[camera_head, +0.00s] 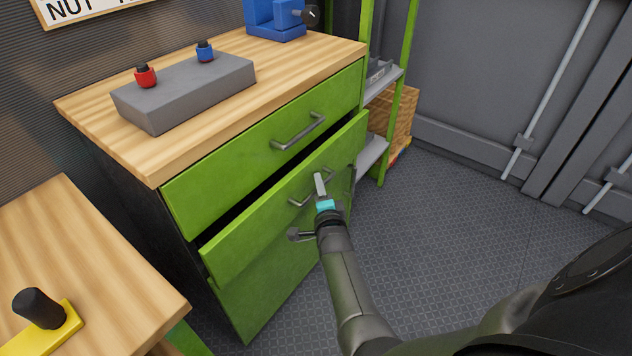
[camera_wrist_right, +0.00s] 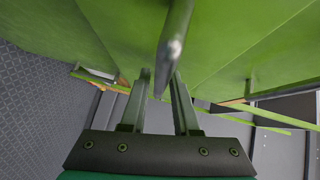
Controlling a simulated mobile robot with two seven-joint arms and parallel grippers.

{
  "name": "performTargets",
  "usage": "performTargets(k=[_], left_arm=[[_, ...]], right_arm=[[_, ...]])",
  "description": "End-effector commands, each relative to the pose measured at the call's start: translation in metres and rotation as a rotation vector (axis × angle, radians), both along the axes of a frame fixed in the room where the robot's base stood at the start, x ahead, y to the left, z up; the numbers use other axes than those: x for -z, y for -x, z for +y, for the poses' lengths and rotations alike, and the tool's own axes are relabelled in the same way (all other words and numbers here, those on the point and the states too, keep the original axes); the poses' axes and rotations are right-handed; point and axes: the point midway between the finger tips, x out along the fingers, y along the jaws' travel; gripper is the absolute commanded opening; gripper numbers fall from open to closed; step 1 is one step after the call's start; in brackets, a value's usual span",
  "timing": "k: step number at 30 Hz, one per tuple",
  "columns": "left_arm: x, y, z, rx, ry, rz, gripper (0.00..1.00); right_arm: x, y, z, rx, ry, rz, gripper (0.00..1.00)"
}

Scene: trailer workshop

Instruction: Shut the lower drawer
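The green cabinet's lower drawer (camera_head: 238,232) stands partly open, with a dark gap above its front. Its grey bar handle (camera_head: 297,202) is partly hidden by my right gripper (camera_head: 320,184), which is at the handle. In the right wrist view the handle (camera_wrist_right: 175,42) reaches between the tips of my right gripper (camera_wrist_right: 160,78). The fingers are apart with a gap between them; I cannot tell whether either touches the handle. My left gripper is not in view.
The upper drawer (camera_head: 262,148) is shut. A grey box with red and blue knobs (camera_head: 185,92) and a blue vise (camera_head: 273,22) stand on top. A wooden table (camera_head: 85,255) is at the lower left. Green shelving (camera_head: 386,120) stands beyond. The floor (camera_head: 450,220) right of the cabinet is clear.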

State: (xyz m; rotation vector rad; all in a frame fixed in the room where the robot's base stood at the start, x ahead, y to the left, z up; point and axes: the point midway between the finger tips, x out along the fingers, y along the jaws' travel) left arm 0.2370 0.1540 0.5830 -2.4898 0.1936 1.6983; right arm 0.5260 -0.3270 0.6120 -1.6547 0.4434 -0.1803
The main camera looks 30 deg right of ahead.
Motion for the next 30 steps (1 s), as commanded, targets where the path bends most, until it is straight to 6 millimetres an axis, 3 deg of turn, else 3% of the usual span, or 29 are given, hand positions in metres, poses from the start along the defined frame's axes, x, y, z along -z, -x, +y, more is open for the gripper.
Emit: performTargets(k=[8, 16, 30], left_arm=[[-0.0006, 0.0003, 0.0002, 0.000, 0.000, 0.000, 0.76], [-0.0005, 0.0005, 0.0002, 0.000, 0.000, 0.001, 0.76], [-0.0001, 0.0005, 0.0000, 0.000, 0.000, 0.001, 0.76]], right_arm=[[-0.0003, -0.0001, -0.0003, 0.000, 0.000, 0.000, 0.28], [-0.0002, -0.0002, -0.0002, 0.000, 0.000, 0.000, 0.00], [-0.0001, -0.0002, 0.0002, 0.000, 0.000, 0.000, 0.00]])
